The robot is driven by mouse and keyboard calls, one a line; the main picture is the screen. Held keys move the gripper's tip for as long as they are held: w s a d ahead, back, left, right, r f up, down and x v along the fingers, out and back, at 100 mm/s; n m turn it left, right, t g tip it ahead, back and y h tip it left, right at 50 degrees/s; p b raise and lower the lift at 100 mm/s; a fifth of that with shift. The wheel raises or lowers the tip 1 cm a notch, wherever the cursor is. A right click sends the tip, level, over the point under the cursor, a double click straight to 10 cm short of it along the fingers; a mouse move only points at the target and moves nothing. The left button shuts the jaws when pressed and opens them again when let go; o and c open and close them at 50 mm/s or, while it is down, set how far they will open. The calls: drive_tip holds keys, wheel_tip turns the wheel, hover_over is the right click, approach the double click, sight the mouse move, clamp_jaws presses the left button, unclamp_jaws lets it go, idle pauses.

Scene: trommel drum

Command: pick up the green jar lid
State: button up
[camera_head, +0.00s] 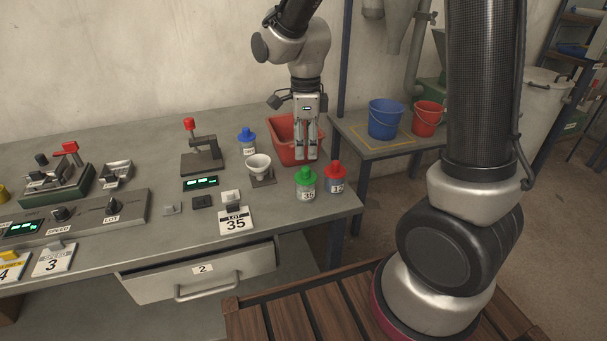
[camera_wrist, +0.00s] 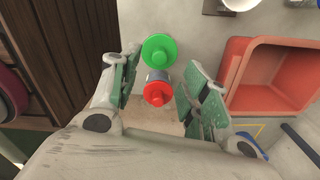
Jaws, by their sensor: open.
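The green jar lid (camera_head: 306,173) sits on a jar labelled 35 (camera_head: 307,189) near the right end of the grey workbench. In the wrist view the green lid (camera_wrist: 159,50) is seen from above, near the far ends of my fingers and roughly between them. A red-lidded jar (camera_head: 335,180) stands close beside it, and its red lid (camera_wrist: 157,93) lies nearer in the wrist view. My gripper (camera_head: 307,156) points down above the bench, behind the two jars in the head view. It is open and empty; the fingers (camera_wrist: 157,85) stand apart on either side of the lids.
A red-orange bin (camera_head: 283,128) stands just behind my gripper. A white cup (camera_head: 258,163) on a stand, a blue-lidded jar (camera_head: 246,142) and a LOT 35 card (camera_head: 236,221) are to the left. The bench's right edge is close to the jars.

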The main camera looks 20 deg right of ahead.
sight(306, 168)
wheel_tip(306, 168, down, 8)
drive_tip(key=shift+r, duration=0.2)
drive_tip(key=c, duration=1)
